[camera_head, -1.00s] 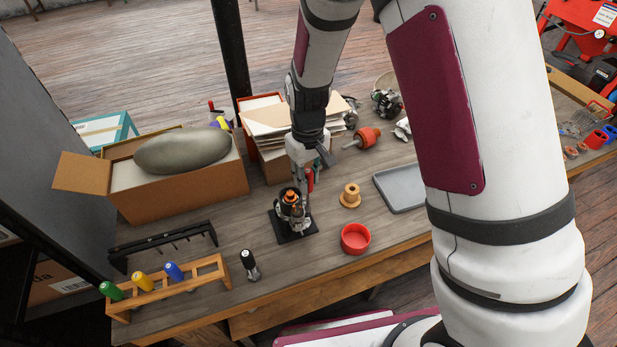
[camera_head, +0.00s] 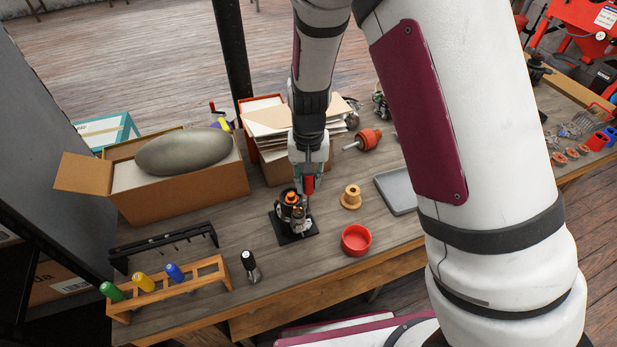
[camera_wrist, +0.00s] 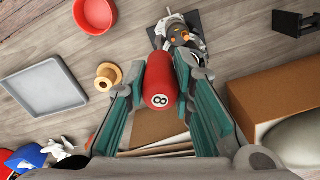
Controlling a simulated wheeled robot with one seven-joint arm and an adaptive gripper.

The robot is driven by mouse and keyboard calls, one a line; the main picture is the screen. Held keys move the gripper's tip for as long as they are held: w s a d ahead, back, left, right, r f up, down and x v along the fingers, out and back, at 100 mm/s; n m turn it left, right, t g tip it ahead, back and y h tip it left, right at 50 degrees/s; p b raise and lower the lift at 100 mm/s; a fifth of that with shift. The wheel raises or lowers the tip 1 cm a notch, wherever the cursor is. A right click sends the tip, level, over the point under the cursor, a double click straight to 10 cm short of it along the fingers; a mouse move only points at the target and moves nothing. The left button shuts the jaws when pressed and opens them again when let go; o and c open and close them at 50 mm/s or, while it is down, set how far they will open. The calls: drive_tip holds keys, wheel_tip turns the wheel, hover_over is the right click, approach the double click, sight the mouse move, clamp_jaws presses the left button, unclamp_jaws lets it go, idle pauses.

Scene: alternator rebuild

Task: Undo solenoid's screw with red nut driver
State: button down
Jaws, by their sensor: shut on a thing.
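My gripper (camera_head: 309,183) is shut on the red nut driver (camera_head: 308,186), which has a round end marked 8 in the wrist view (camera_wrist: 160,88). The driver points down, just behind and above the solenoid assembly (camera_head: 293,205), a dark and metal part with orange tops on a black base plate (camera_head: 284,236). The assembly also shows at the top of the wrist view (camera_wrist: 180,36), beyond the driver. The driver's tip and the solenoid's screw are hidden or too small to make out, so I cannot tell whether they touch.
A red round dish (camera_head: 356,240), a wooden spool (camera_head: 351,196) and a grey tray (camera_head: 396,190) lie to the right. A wooden rack (camera_head: 213,277) with green, yellow and blue drivers stands front left, beside a black-handled driver (camera_head: 250,265). A cardboard box (camera_head: 180,197) and an open paper-filled box (camera_head: 275,170) stand behind.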

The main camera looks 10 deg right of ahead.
sight(309, 191)
drive_tip(key=shift+f, duration=1.85)
drive_tip(key=shift+f+b, duration=0.3)
drive_tip(key=shift+f, duration=0.1)
drive_tip(key=n, duration=0.6)
drive_tip(key=shift+d+n, duration=0.1)
drive_tip(key=shift+n, duration=0.2)
drive_tip(key=n, duration=0.4)
drive_tip(key=shift+w, duration=0.1)
drive_tip(key=n, duration=0.4)
drive_tip(key=shift+b, duration=0.4)
drive_tip(key=n, duration=0.3)
drive_tip(key=shift+n, duration=0.3)
